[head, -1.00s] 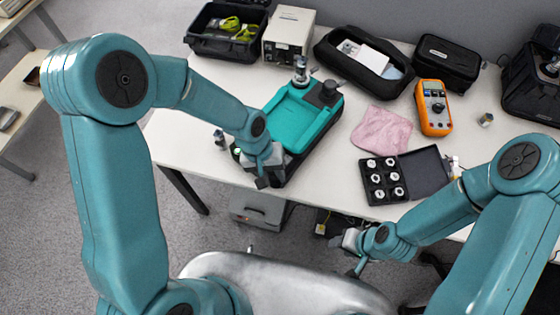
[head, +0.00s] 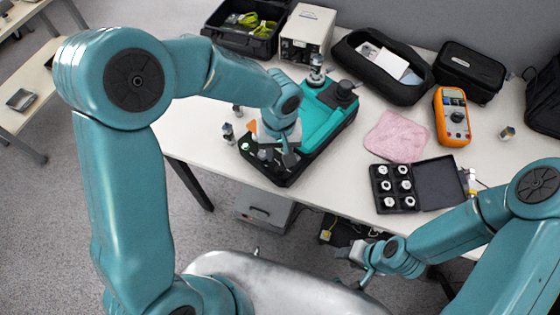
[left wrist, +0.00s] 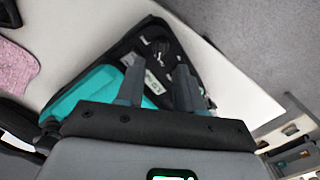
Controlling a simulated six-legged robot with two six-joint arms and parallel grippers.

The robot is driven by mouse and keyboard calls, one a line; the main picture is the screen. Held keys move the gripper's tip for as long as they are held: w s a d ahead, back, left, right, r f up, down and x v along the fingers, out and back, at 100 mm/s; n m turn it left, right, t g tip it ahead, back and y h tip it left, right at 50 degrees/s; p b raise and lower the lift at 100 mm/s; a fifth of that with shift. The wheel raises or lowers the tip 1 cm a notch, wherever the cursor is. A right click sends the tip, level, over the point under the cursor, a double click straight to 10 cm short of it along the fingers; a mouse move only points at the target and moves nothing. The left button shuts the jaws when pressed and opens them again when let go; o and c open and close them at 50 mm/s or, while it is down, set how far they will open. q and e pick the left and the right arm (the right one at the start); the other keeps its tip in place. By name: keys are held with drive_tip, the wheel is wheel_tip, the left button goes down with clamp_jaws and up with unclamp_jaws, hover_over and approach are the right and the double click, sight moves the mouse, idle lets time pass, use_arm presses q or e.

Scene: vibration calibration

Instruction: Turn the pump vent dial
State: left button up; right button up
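The pump unit (head: 325,118), a teal housing on a black base, stands on the white table, with a black knob-like part (head: 344,90) and a metal fitting (head: 317,70) at its far end. Its black front panel shows in the left wrist view (left wrist: 160,45), with small fittings and a pale label. I cannot tell which part is the vent dial. My left gripper (head: 285,158) is over this front panel; in the left wrist view its two fingers (left wrist: 158,90) are apart with nothing between them. My right gripper (head: 352,262) hangs in front of the table, away from the pump.
A pink cloth (head: 397,137), an orange multimeter (head: 452,117) and an open black case of white-topped parts (head: 395,188) lie right of the pump. Behind are a beige instrument (head: 306,36) and black cases (head: 380,66). Small metal fittings (head: 229,133) stand left of the pump.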

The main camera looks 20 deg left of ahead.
sight(280, 165)
use_arm(q)
wheel_tip(280, 165, down, 6)
drive_tip(key=shift+f, duration=0.1)
clamp_jaws()
